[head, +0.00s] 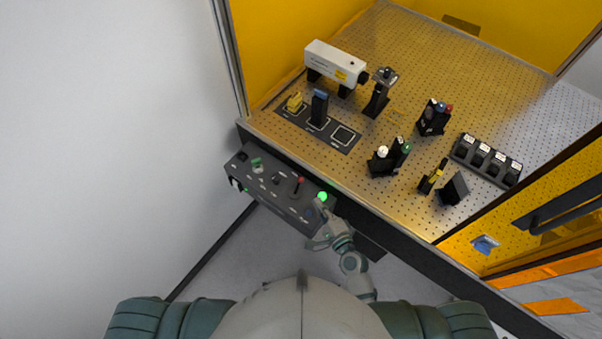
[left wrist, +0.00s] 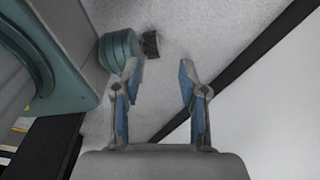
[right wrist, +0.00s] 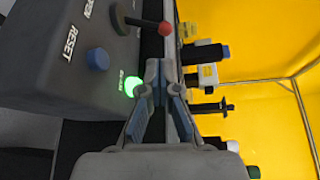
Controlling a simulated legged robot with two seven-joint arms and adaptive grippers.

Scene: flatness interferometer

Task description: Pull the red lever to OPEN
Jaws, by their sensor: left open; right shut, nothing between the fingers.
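The red lever (head: 299,182) stands on the dark control box (head: 267,199), its red ball at the tip. In the right wrist view the lever's red ball (right wrist: 165,28) is beyond my fingertips, with its dark base to the left near the word OPEN. My right gripper (head: 319,208) is shut and empty beside the lit green button (head: 322,196), apart from the lever. Its closed fingers also show in the right wrist view (right wrist: 164,68). My left gripper (left wrist: 160,68) is open and empty above the floor, outside the head view.
A blue button (right wrist: 97,58) marked RESET sits on the box. Behind the box is a perforated bench (head: 400,75) with a white instrument (head: 335,62) and several holders, enclosed by yellow panels (head: 275,45). A white wall (head: 110,130) stands at left.

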